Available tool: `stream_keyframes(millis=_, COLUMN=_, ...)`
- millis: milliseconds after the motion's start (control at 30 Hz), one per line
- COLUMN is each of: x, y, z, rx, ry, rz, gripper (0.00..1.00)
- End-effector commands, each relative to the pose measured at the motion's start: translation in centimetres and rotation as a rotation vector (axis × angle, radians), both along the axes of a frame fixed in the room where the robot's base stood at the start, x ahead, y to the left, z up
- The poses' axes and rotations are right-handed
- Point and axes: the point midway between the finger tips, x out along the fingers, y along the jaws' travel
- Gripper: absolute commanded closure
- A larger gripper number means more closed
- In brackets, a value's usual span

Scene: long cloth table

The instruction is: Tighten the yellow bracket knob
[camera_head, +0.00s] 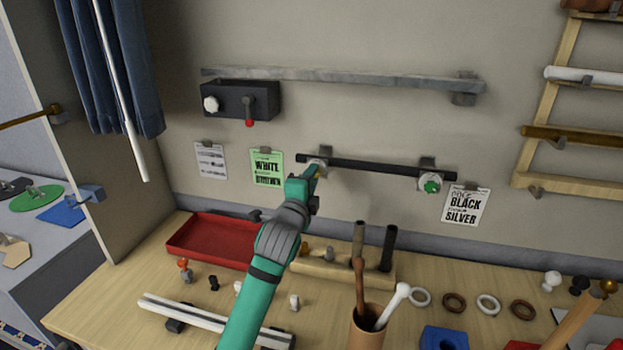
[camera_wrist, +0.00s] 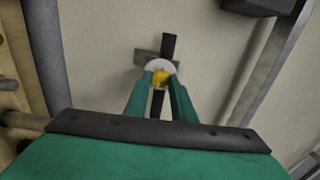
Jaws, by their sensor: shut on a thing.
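The yellow knob (camera_wrist: 160,78) sits on a light round bracket (camera_wrist: 159,65) on the wall, in the wrist view. A black rod (camera_head: 380,165) runs through this left bracket and a right bracket (camera_head: 430,184), which has a green knob (camera_head: 431,187). My gripper (camera_head: 313,172) reaches up to the left bracket and mostly hides the yellow knob in the head view. In the wrist view my gripper's fingers (camera_wrist: 161,84) are closed on the yellow knob, one on each side.
A grey rail (camera_head: 345,80) and a dark box with a red-tipped lever (camera_head: 240,100) are on the wall above. Below, the table holds a red tray (camera_head: 212,240), a wooden rod stand (camera_head: 340,268), a cup (camera_head: 368,328) and several rings. Paper cards hang beside the rod.

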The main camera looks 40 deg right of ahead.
Motion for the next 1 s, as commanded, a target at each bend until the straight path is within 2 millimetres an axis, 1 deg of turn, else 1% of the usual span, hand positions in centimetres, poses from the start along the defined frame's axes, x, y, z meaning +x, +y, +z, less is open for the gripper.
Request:
stream_keyframes(millis=133, x=-0.1, y=0.0, z=-0.1, rx=0.001, ry=0.003, rz=-0.001, gripper=0.99)
stream_keyframes(millis=167, x=-0.1, y=0.0, z=-0.1, rx=0.001, ry=0.003, rz=-0.002, gripper=0.7)
stream_keyframes(millis=200, x=-0.1, y=0.0, z=-0.1, rx=0.001, ry=0.003, rz=-0.002, gripper=0.6)
stream_keyframes(millis=233, x=-0.1, y=0.0, z=-0.1, rx=0.0, ry=0.003, rz=-0.002, gripper=0.58)
stream_keyframes(millis=500, x=-0.1, y=0.0, z=-0.1, rx=0.0, ry=0.003, rz=-0.001, gripper=0.58)
stream_keyframes(millis=633, x=-0.5, y=0.6, z=-0.1, rx=-0.001, ry=0.003, rz=-0.001, gripper=0.58)
stream_keyframes(millis=767, x=-1.7, y=2.1, z=0.0, rx=-0.002, ry=0.002, rz=0.0, gripper=0.58)
stream_keyframes(millis=1000, x=-4.6, y=5.8, z=-0.1, rx=-0.001, ry=0.003, rz=0.004, gripper=0.58)
